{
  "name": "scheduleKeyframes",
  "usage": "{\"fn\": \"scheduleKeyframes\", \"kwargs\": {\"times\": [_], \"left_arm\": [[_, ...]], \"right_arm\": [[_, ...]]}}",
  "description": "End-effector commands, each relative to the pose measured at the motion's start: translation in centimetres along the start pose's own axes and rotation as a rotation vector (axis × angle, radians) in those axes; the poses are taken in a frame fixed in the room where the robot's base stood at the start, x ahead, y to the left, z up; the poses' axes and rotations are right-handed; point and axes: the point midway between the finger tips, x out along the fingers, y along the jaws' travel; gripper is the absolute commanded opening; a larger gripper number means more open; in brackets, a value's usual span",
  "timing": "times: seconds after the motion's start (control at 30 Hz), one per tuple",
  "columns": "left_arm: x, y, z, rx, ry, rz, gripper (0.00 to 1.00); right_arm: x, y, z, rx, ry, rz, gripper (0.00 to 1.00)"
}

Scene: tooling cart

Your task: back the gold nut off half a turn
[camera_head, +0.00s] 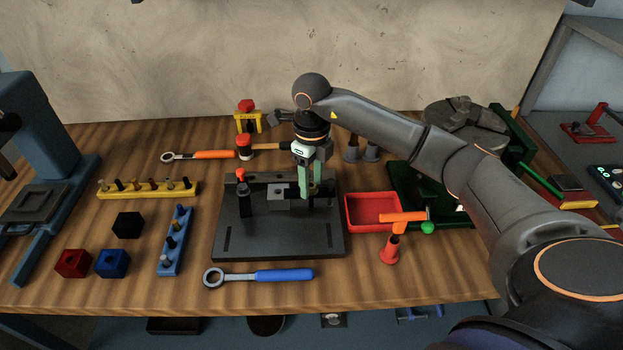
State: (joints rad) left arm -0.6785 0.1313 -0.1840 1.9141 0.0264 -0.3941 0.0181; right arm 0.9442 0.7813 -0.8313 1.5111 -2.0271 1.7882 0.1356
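I cannot make out a gold nut; it may be too small or hidden behind my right gripper (306,193). That gripper points down over the right half of a dark fixture plate (262,243). Its fingers overlap in this view, so their opening and anything between them cannot be told. A small grey block (281,193) sits on the plate just left of the fingers. A post with an orange-red top (240,174) stands at the plate's left. A ring wrench with a blue handle (285,275) lies in front of the plate. My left gripper is not in view.
An orange-handled ring wrench (214,154) lies behind the plate. A red tray (373,209), an orange-topped tool (403,216) and a green vise (425,190) are right. Yellow (147,190) and blue (174,243) peg racks and several cubes (128,225) are left.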

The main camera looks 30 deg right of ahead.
Motion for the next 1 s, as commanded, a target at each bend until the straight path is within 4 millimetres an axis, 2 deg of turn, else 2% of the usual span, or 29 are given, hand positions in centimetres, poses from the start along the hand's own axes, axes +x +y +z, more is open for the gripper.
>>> {"fn": "scheduleKeyframes", "kwargs": {"times": [0.07, 0.43, 1.0], "left_arm": [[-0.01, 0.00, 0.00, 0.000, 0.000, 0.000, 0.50], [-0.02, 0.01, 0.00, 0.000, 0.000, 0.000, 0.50], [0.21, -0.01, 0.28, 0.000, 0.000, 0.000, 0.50]], "right_arm": [[-0.02, 0.01, 0.01, 0.000, 0.000, 0.000, 0.41], [-0.05, 0.01, 0.01, 0.000, 0.000, 0.000, 0.00], [0.00, -0.04, 0.02, -0.050, -0.001, -0.001, 0.00]]}}
